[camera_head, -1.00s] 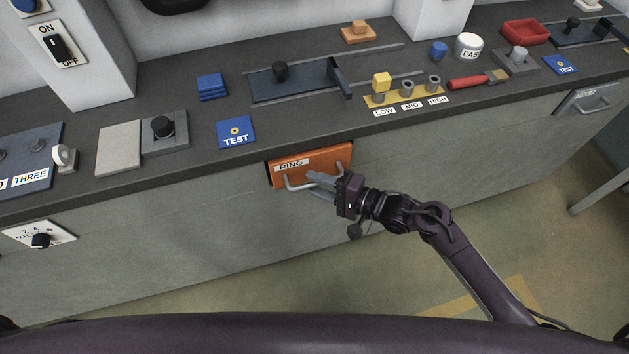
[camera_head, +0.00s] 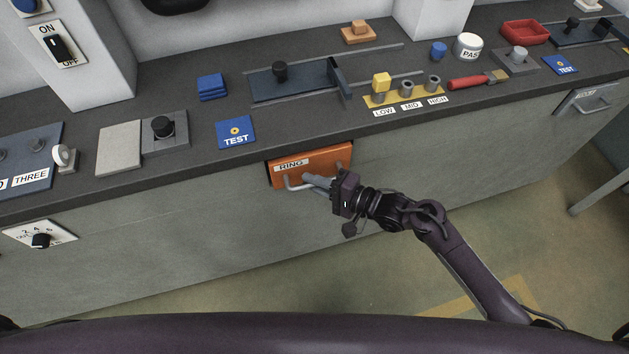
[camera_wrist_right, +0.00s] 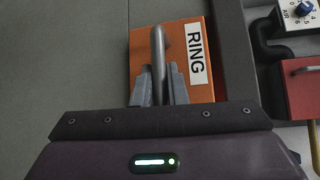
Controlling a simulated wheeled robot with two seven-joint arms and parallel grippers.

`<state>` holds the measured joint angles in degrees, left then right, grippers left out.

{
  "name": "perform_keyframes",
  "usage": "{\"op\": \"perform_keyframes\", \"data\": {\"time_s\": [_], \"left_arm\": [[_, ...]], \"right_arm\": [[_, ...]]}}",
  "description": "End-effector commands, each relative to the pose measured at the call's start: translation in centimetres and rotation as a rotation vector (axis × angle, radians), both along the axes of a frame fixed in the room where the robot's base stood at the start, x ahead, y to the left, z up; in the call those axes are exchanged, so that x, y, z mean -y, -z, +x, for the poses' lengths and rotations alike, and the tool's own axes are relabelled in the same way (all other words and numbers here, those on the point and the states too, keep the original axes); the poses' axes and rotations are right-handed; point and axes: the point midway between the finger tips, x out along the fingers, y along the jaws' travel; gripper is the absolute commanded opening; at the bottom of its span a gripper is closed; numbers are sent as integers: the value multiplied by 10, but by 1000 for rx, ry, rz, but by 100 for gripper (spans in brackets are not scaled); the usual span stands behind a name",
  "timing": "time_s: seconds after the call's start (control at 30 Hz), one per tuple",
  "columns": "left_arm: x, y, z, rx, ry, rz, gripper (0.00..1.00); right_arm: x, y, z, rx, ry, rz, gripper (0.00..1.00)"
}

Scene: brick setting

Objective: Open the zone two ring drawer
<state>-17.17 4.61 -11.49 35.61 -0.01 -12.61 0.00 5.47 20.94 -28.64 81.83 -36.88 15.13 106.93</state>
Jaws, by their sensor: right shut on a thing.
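The orange drawer front labelled RING (camera_head: 325,160) is set in the grey bench face below the counter edge. Its metal bar handle (camera_head: 293,186) sticks out toward me. My right gripper (camera_head: 312,181) is at the handle, with its fingers shut around the bar. In the right wrist view the grey fingers (camera_wrist_right: 161,85) lie on both sides of the handle bar (camera_wrist_right: 158,50), in front of the orange face (camera_wrist_right: 196,88). The drawer front appears about level with the bench face. My left gripper is not in view.
Above the drawer, the counter (camera_head: 195,140) holds a blue TEST plate (camera_head: 236,132) and a yellow LOW-MID-HIGH rack (camera_head: 405,96). The right wrist view shows a red box (camera_wrist_right: 303,92) at right. Floor in front is clear.

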Motion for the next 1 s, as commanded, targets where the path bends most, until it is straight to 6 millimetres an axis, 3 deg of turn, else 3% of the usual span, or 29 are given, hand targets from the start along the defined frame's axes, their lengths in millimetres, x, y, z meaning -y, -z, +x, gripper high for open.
{"op": "perform_keyframes", "data": {"time_s": [0.27,0.6,0.8,1.0], "left_arm": [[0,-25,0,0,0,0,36],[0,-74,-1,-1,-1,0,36],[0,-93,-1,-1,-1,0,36],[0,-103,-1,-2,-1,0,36]], "right_arm": [[9,-4,-27,-8,0,-2,0],[33,-5,-103,-9,0,-3,0],[46,-3,-142,-8,-1,-2,0],[55,-2,-169,-4,-1,-1,0]]}}
